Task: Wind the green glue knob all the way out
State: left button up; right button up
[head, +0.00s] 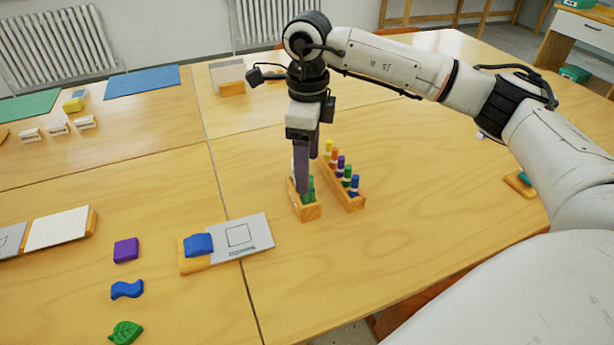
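A small wooden rack (309,212) stands on the table with green pieces (310,190) and a bit of white showing in it. The green glue knob cannot be made out clearly, because my gripper covers most of this rack. My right gripper (306,180) points straight down over the rack, its purple fingers beside the green pieces. One finger is nearer the camera and partly hides the other, so I cannot tell whether they grip anything. My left gripper is not in view.
A second wooden rack (350,202) stands close on the right, with yellow, orange, purple, green and blue-topped sticks. A grey card (254,245) and a blue block (198,244) lie to the left. Loose purple (126,250), blue (127,289) and green (125,332) pieces lie further left.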

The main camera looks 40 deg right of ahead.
jog(key=shift+n, duration=0.7)
jog(key=shift+f+b, duration=0.75)
jog(key=shift+f, duration=0.4)
jog(key=c, duration=1.5)
